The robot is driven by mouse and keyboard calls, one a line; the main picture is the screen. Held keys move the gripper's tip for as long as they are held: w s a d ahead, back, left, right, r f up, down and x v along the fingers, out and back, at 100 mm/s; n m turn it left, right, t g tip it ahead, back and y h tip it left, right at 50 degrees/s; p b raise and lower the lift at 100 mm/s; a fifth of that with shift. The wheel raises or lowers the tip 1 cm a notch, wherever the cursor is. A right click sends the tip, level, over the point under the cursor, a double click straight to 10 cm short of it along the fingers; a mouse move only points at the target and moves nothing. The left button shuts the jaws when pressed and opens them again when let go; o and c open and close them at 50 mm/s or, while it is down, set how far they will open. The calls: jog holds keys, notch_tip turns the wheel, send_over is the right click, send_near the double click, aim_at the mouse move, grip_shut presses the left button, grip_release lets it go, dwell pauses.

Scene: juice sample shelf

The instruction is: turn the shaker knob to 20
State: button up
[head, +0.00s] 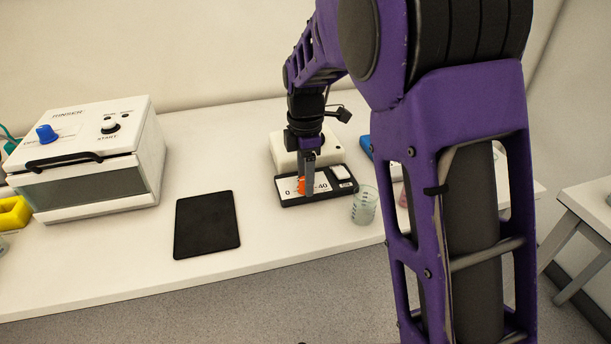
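The shaker (283,152) is a cream box on the bench with a dark front panel (343,187) and a white dial plate marked 0 and 40. An orange knob (302,186) sits on the dial plate between the two numbers. My gripper (305,190) points down at the knob, with its fingers overlapping it in this view. I cannot tell whether the fingers touch or grip the knob. The knob's pointer and its exact setting are hidden or too small to read.
A clear beaker (364,205) stands close to the right of the shaker panel. A black flat pad (206,224) lies to the left. My arm hides the bench's right part.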

grip_shut()
jog(key=shift+m, duration=0.3)
jog(key=m+p, duration=0.2)
jog(key=m, duration=0.1)
jog(key=shift+r+m, duration=0.1)
jog(key=shift+m, duration=0.2)
jog(key=m+p, duration=0.1)
jog(key=m, duration=0.3)
jog(key=shift+m, duration=0.3)
jog(key=m+p, duration=0.1)
jog(key=m, duration=0.3)
jog(key=shift+m+p, duration=0.7)
jog(key=shift+m, duration=1.8)
